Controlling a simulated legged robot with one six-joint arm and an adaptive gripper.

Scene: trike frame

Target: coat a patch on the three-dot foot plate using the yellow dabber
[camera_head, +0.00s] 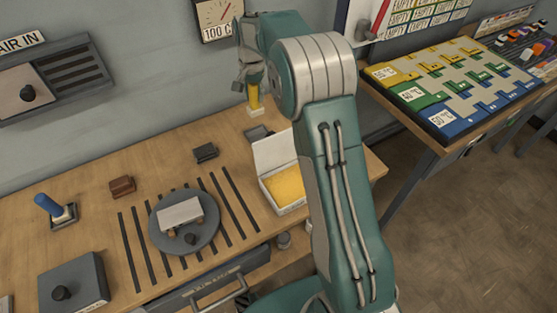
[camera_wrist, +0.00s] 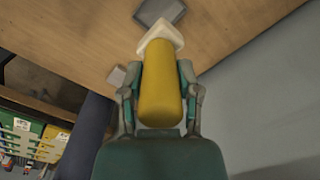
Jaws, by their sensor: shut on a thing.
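My gripper (camera_head: 253,84) is shut on the yellow dabber (camera_head: 255,98) and holds it above the back of the bench, white tip down. In the wrist view, the dabber's yellow body (camera_wrist: 162,85) sits between both fingers, with its pale tip (camera_wrist: 160,40) pointing away from my gripper. No plate with three dots can be made out. A pale plate-like block (camera_head: 180,214) lies on a round grey disc (camera_head: 209,239) at the front of the bench; no dots are readable on it.
An open white box (camera_head: 283,207) holds yellow material, right of the slots. Dark blocks (camera_head: 205,152) (camera_head: 257,132), a brown block (camera_head: 122,187) and a blue-handled lever (camera_head: 48,206) stand on the wooden bench. A table with coloured, labelled trays (camera_head: 440,118) is at right.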

